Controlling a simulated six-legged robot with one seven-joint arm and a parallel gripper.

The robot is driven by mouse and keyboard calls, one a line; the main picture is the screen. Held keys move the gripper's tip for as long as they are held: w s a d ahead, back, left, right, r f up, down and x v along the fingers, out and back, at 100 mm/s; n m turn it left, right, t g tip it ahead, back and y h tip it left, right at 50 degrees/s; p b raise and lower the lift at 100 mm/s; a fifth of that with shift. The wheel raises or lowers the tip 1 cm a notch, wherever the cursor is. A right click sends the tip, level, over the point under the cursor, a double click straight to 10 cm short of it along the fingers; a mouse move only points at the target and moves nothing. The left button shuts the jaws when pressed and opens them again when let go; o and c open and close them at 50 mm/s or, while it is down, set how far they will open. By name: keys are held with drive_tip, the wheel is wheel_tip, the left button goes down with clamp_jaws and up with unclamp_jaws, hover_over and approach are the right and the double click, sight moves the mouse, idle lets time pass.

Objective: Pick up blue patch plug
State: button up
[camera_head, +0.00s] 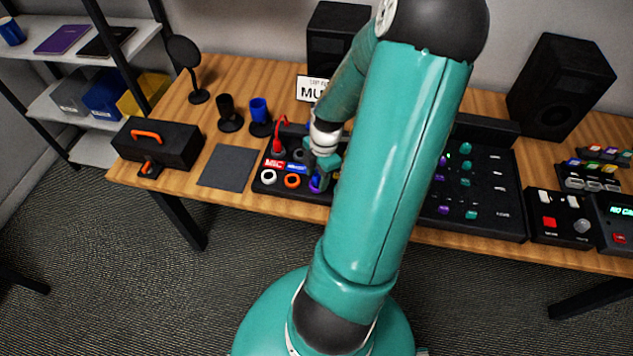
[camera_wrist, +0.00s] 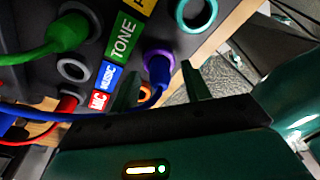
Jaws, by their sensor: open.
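The blue patch plug (camera_wrist: 158,65) sits in the purple-ringed socket (camera_wrist: 150,54) in the wrist view, its blue cable (camera_wrist: 100,117) running off to the left. In the head view the blue plug (camera_head: 316,183) shows at the front edge of the patch panel (camera_head: 260,187). My gripper (camera_wrist: 161,70) is open, with one finger on each side of the plug. I cannot tell whether the fingers touch it. In the head view my gripper (camera_head: 325,167) is just above the plug, partly hidden by my arm.
A green plug (camera_wrist: 66,33) and a red plug (camera_wrist: 66,103) are in nearby sockets. A mixer (camera_head: 490,190) stands to the right, a dark mat (camera_head: 227,167) to the left.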

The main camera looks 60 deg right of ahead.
drive_tip(key=shift+c, duration=0.4)
clamp_jaws()
drive_tip(key=shift+d+r, duration=0.1)
drive_tip(key=shift+r, duration=0.1)
